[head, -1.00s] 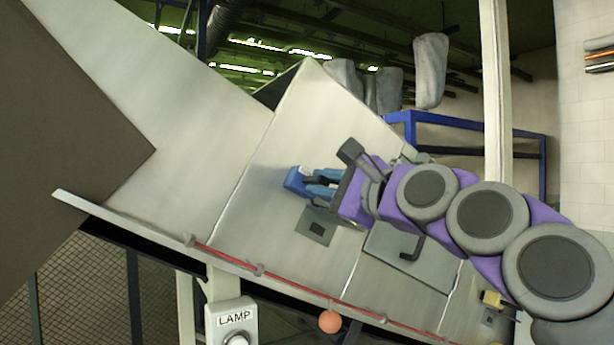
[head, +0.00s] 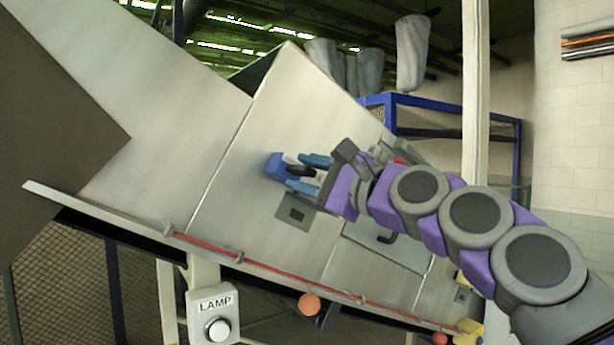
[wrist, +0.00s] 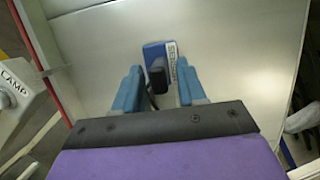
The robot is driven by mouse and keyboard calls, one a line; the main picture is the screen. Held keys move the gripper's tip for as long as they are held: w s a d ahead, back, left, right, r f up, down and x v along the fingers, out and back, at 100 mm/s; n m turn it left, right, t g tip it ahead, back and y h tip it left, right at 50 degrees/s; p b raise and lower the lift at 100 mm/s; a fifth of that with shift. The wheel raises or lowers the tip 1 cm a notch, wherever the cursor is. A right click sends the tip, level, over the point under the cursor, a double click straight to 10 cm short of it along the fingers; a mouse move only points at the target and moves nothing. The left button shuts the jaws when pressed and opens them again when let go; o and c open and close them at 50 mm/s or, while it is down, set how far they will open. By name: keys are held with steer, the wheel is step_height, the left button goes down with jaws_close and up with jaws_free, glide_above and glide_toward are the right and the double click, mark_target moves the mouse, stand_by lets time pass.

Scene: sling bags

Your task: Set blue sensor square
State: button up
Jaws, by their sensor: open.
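The blue sensor (head: 275,165) sits on a sloping grey metal panel (head: 240,190). In the wrist view, the sensor (wrist: 154,53) is a blue block with a white lettered strip along its right side. It looks slightly tilted in that view. A black handle (wrist: 158,76) sticks out from it towards me. My gripper (head: 299,172) is open in front of the sensor. In the wrist view its blue fingers stand on either side of the black handle, with a visible gap to each, and my gripper (wrist: 159,70) holds nothing. Whether the sensor's back touches the panel is hidden.
A square plate with a dark opening (head: 297,214) is on the panel below the fingers. A red cord (head: 270,263) runs along the lower edge, with an orange ball (head: 309,304) under it. A LAMP box (head: 214,315) stands at lower left. A blue frame (head: 450,105) stands behind.

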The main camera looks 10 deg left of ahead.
steer(key=shift+s, duration=0.1)
steer(key=b+v, duration=0.3)
steer(key=v, duration=1.4)
steer(key=shift+d+f+b, duration=0.15)
steer(key=shift+d+b, duration=0.1)
steer(key=shift+b, duration=0.1)
